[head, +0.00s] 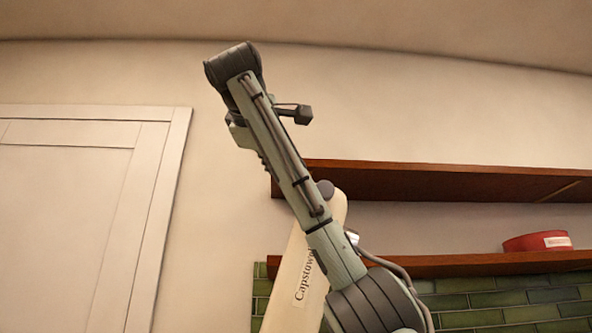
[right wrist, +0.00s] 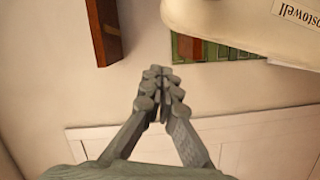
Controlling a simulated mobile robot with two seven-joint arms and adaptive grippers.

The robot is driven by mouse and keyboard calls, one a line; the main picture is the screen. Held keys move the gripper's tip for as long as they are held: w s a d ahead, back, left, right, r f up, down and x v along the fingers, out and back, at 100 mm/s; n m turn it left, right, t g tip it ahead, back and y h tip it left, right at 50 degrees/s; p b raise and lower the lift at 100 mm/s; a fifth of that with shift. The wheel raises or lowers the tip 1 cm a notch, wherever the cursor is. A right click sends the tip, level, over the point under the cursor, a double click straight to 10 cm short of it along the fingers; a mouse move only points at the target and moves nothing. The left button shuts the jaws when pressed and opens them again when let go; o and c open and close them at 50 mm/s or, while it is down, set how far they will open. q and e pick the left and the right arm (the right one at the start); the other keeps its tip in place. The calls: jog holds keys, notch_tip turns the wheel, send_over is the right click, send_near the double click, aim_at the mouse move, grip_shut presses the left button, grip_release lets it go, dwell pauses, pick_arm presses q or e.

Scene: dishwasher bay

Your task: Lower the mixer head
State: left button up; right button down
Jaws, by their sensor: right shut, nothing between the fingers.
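The cream mixer head (head: 285,300) with a "Capstowell" label is tilted steeply up in the head view. My right arm crosses in front of it and hides part of it; its lower end is out of frame. It also shows at the top right of the right wrist view (right wrist: 225,22). My right gripper (right wrist: 160,85) is shut and empty in the right wrist view, with a visible gap between it and the mixer head in the picture. I cannot make out its fingers in the head view. My left gripper is not in view.
Two brown wall shelves (head: 430,183) are at the right, with a red container (head: 538,241) on the lower one. Green tiles (head: 480,301) lie below. A pale panelled door (head: 60,220) is at the left. The upper wall is bare.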

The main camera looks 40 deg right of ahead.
jog(key=d, duration=0.3)
jog(key=d+f, duration=0.1)
jog(key=d, duration=0.1)
jog(key=shift+w+d+f, duration=0.1)
jog(key=shift+w+d, duration=0.05)
jog(key=shift+w, duration=0.1)
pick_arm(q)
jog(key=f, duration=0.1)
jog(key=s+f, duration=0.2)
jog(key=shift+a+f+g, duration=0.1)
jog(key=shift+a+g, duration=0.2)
pick_arm(e)
jog(key=shift+d+f, duration=0.1)
jog(key=shift+d, duration=0.05)
